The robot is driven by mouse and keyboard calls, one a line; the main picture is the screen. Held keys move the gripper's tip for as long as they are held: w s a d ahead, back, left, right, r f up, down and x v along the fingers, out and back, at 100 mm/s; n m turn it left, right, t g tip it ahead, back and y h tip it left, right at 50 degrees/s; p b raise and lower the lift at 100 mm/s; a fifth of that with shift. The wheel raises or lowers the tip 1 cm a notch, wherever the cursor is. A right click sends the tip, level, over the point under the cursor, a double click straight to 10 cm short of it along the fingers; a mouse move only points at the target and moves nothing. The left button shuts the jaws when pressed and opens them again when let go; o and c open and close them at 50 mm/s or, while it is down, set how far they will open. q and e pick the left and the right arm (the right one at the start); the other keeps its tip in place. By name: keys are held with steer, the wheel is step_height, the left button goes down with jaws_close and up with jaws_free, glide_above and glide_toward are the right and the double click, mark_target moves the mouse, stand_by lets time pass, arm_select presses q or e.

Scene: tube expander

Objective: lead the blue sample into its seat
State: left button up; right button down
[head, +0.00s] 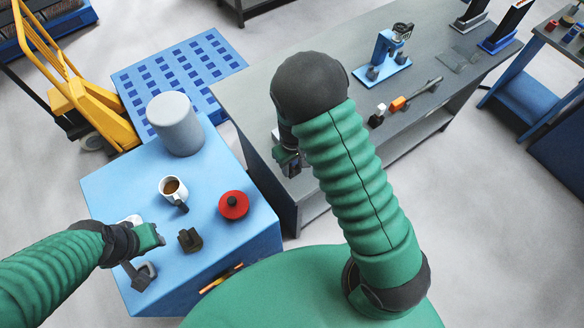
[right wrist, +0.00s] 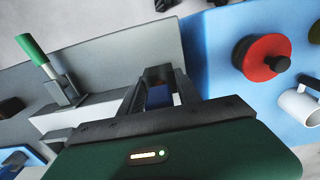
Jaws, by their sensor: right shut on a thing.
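My right gripper (head: 290,166) hangs over the near left edge of the grey bench, mostly behind my own arm in the head view. In the right wrist view the right gripper (right wrist: 158,82) is shut on a small dark blue piece, the blue sample (right wrist: 158,96), seen between its fingers. The sample is hidden in the head view. I cannot make out its seat with certainty. A grey fixture (right wrist: 68,94) with a green-handled part (right wrist: 36,50) stands beside the gripper in the wrist view. My left gripper (head: 150,238) is low over the blue cabinet; its fingers are unclear.
The blue cabinet top (head: 115,185) carries a grey cylinder (head: 175,124), a mug (head: 173,188), a red round object (head: 233,205) and dark small parts (head: 190,240). The grey bench (head: 250,85) holds a blue stand (head: 384,60) and an orange-marked tool (head: 398,103). Its left end is clear.

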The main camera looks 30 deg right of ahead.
steer(key=shift+s+a+f+p, duration=0.1)
steer(key=shift+f+p, duration=0.25)
steer(key=shift+f, duration=1.05)
steer(key=c, duration=0.9)
jaws_free()
steer(key=shift+o, duration=0.2)
steer(key=shift+b, duration=0.35)
